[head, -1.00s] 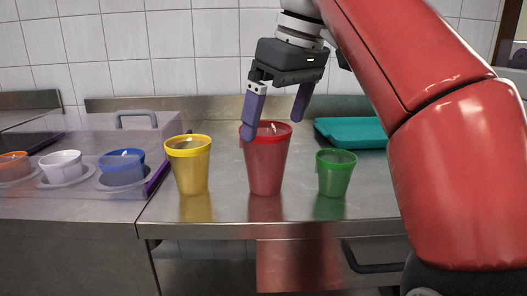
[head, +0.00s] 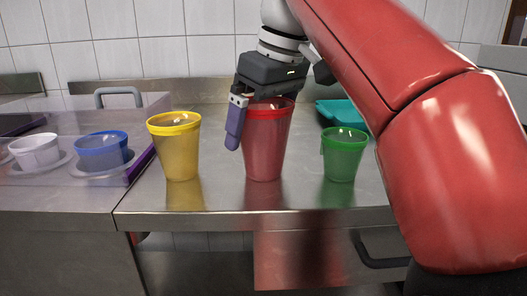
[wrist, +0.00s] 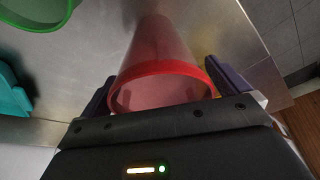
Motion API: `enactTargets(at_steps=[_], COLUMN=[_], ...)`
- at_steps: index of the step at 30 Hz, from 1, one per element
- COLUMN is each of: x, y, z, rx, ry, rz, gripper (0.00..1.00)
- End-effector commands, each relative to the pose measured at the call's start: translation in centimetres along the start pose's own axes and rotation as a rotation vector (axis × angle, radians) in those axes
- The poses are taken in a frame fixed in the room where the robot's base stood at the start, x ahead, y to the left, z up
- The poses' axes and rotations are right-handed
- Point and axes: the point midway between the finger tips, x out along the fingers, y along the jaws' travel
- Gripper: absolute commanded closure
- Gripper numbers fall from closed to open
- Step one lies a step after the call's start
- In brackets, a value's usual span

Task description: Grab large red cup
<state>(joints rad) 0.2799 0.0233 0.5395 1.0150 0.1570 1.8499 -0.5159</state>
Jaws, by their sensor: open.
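The large red cup (head: 266,142) stands upright on the steel counter in the head view, between the yellow and green cups. My gripper (head: 240,125) is lowered at its rim, with one purple finger showing on the cup's left side; the other finger is hidden in that view. In the wrist view the red cup (wrist: 160,70) lies between the two purple fingers, one on each side of its rim. The gripper is open, and the cup still rests on the counter.
A yellow cup (head: 177,148) stands to the left and a smaller green cup (head: 343,157) to the right. A teal tray (head: 338,112) lies behind the green cup.

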Motion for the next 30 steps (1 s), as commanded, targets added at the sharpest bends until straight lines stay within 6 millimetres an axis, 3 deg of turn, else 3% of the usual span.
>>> enactTargets(at_steps=[8,17,25,30], x=[0.2,0.2,0.0,-1.2], y=[0.0,0.0,0.0,-0.1], z=[0.0,0.0,-0.1,-0.7], rx=[0.0,-0.001,-0.001,-0.001], ry=[0.0,0.0,0.0,0.0], rz=[0.0,0.0,0.0,-0.001], gripper=[0.01,0.41,0.42,0.42])
